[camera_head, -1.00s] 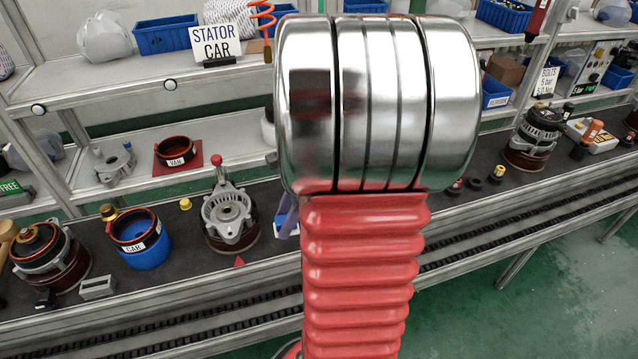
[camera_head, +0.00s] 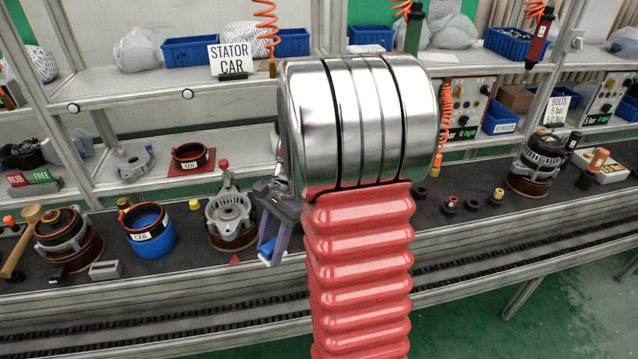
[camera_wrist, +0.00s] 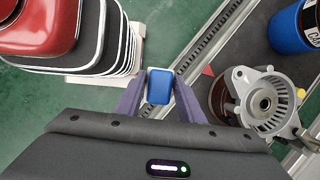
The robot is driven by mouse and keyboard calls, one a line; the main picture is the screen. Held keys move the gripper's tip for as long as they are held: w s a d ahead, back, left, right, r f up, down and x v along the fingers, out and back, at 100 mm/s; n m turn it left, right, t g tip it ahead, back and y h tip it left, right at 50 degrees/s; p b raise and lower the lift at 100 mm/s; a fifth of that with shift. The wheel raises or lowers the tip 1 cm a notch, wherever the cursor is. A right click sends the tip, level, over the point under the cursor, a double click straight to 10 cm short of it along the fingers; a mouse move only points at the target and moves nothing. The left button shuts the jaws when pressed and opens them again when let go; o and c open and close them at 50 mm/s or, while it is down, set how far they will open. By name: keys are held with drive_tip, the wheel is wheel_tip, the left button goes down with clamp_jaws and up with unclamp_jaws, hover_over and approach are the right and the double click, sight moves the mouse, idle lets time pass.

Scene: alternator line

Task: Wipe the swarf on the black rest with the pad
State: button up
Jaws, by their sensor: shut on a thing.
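My gripper (camera_head: 270,245) shows just left of my arm in the head view, with its purple fingers pointing down over the front of the bench. It is shut on a blue pad (camera_head: 268,252). In the wrist view the blue pad (camera_wrist: 160,86) sits between the two purple fingers (camera_wrist: 159,98), over the bench's front rail and the green floor. The pad appears clear of any surface. I cannot make out the black rest or any swarf in either view; my arm hides part of the bench.
A grey alternator housing (camera_head: 229,211) stands close left of my gripper, also in the wrist view (camera_wrist: 262,103). The blue CAR pot (camera_head: 150,245) and another alternator (camera_head: 66,238) stand further left. Small black and yellow parts (camera_head: 473,205) lie right of my arm. A red-topped stack (camera_wrist: 45,30) is upper left.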

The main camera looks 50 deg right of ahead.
drive_tip(key=w+a+f+n+g+h, duration=0.1)
drive_tip(key=w+a+n+g+h, duration=0.3)
drive_tip(key=w+a+n, duration=1.2)
drive_tip(key=shift+a+f+n+g, duration=0.4)
drive_tip(key=shift+a+n, duration=0.25)
drive_tip(key=shift+n, duration=0.55)
